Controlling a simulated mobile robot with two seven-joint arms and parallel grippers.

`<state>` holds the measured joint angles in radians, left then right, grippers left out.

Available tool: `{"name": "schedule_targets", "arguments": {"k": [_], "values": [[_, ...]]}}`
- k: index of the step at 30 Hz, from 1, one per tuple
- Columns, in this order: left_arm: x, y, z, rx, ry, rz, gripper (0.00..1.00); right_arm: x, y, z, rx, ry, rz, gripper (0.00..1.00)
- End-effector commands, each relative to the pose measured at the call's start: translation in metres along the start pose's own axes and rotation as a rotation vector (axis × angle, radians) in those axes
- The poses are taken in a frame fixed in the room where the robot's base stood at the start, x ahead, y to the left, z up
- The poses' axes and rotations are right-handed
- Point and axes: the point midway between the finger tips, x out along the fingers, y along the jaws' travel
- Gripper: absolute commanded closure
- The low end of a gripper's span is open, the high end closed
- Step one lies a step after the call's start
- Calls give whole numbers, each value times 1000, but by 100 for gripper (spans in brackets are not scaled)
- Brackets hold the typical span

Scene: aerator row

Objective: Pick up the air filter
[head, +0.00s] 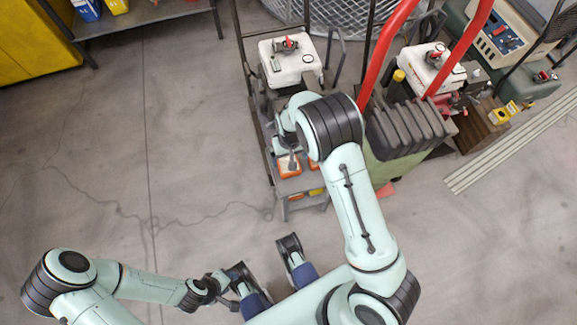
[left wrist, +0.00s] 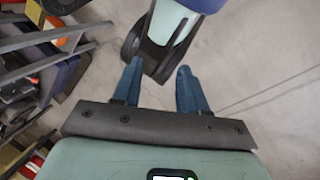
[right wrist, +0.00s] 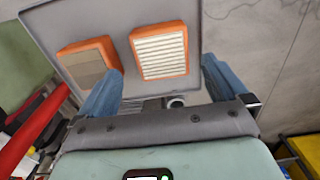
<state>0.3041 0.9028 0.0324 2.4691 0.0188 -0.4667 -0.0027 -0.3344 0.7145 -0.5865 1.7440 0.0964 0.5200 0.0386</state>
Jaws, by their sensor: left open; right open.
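An air filter (right wrist: 158,50), an orange frame around white pleats, lies flat on a grey tray (right wrist: 215,18) in the right wrist view. Beside it on the left lies a second orange-framed piece (right wrist: 90,62) with a plain brownish face. My right gripper (right wrist: 163,68) is open and empty, its blue fingers on either side of the view, with the pleated filter beyond and between them. In the head view, orange shows on the low cart (head: 292,200) beneath my right gripper, which partly hides it. My left gripper (left wrist: 158,78) is open and empty, away from the cart.
Red handlebars (head: 383,50) and a dark ribbed unit (head: 408,128) stand close on the right. A shelf (head: 150,14) and yellow cabinet (head: 35,45) are at the far left. The floor (head: 150,150) left of the cart is clear.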

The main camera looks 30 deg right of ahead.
Motion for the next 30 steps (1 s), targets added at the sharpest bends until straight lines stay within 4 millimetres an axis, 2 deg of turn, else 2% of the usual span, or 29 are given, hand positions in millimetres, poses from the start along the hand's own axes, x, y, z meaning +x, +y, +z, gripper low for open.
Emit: {"name": "schedule_targets", "arguments": {"k": [8, 15, 18, 23, 24, 28, 30], "values": [[6, -2, -9, -2, 25, -1, 57, 19, -1, -1, -1, 0, -1, 0], [19, -8, -29, -7, 79, -4, 57, 56, -2, -1, -1, -2, 0, 0], [20, -8, -33, -8, 90, -5, 57, 62, -2, -2, -1, 0, -1, 0], [19, -8, -33, -8, 90, -4, 57, 60, -2, -2, -1, 1, -1, 0], [19, -8, -33, -8, 90, -4, 57, 60, -2, -2, -1, 1, -1, 6], [19, -8, -33, -8, 90, -4, 57, 60, -2, -2, -1, 0, -1, 47], [19, -8, -33, -8, 89, -4, 57, 60, -2, -2, -1, 0, -1, 48]]}}
